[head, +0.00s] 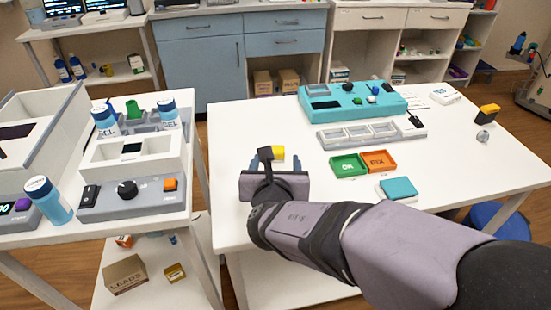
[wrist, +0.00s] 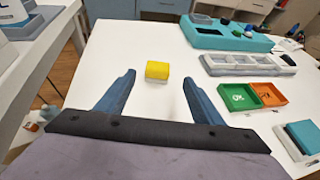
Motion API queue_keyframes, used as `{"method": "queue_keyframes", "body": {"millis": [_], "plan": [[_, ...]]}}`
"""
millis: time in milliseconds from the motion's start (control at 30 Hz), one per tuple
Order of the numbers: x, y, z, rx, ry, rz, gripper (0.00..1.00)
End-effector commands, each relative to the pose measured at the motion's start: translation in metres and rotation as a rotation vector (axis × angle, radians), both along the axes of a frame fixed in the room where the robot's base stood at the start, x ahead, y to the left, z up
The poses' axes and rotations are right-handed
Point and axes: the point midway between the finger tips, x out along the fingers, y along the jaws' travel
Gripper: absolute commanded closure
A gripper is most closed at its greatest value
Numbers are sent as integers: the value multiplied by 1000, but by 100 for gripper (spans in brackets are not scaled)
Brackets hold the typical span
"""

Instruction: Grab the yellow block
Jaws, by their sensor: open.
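The yellow block (wrist: 157,71) sits on the white table, ahead of my gripper (wrist: 160,92) and roughly centred between its two blue fingers in the wrist view. The fingers are apart and nothing is between them. In the head view the yellow block (head: 277,153) shows just beyond my gripper (head: 269,160), partly hidden by it. Whether the fingertips reach level with the block is hard to tell.
Right of the block are a green tray (head: 347,165), an orange tray (head: 378,162), a grey compartment tray (head: 330,140) and a teal box (head: 345,103). A teal-topped block (head: 398,188) lies nearer. A side bench (head: 95,225) stands left. The white table (head: 235,130) is clear around the block.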

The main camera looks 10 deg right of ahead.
Motion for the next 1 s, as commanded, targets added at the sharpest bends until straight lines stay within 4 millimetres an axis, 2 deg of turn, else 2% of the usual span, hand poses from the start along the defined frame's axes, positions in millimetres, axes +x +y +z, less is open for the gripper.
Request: {"method": "queue_keyframes", "body": {"millis": [400, 700, 1000], "plan": [[17, -5, -6, 1, 3, -5, 39], [22, -5, -8, 4, 1, -5, 39], [52, -9, -17, 3, 4, -7, 39]]}}
